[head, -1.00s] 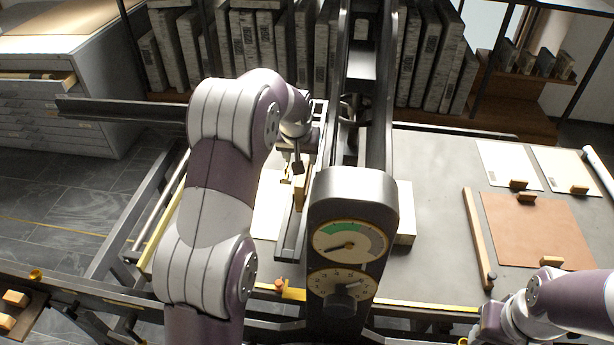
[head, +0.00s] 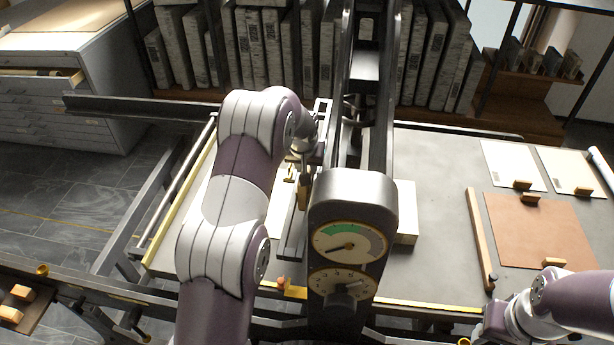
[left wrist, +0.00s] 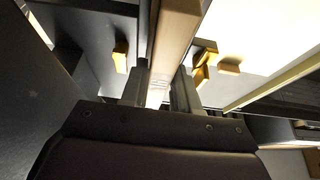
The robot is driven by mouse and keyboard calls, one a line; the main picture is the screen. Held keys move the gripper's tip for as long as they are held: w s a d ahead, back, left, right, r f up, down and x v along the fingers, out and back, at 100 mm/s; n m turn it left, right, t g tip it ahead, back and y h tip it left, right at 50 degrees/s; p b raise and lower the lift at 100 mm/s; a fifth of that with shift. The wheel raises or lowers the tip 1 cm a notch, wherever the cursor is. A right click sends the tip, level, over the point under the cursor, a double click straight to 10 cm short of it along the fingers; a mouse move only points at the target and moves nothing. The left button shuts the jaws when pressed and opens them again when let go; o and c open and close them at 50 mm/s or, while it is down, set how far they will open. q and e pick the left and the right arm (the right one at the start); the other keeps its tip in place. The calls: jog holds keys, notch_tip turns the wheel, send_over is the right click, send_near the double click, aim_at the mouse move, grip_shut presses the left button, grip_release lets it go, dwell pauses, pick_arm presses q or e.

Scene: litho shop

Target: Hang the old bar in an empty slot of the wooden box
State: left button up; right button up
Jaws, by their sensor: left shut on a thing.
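My left gripper (head: 303,168) is at the press carriage, left of the dial housing, and mostly hidden by my own arm. In the left wrist view the gripper (left wrist: 160,92) is shut on a pale wooden bar (left wrist: 176,35), which runs away from the camera between the fingers. A small part of this bar (head: 303,192) shows in the head view. A brown wooden holder (head: 503,68) with several upright bars or blocks stands at the back right; it may be the wooden box, but its slots are too small to make out. The right gripper is not visible.
The dial housing (head: 350,225) and dark press rails (head: 380,120) rise right of my left gripper. Stone slabs (head: 262,45) line the back shelf. A brown sheet (head: 538,230) and a wooden strip (head: 480,240) lie on the grey table. The table's middle right is bare.

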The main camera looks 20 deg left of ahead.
pick_arm(q)
notch_tip(320, 180, up, 8)
jog(key=shift+r, duration=0.1)
notch_tip(320, 180, up, 5)
jog(key=shift+f+p, duration=0.2)
jog(key=shift+p, duration=0.9)
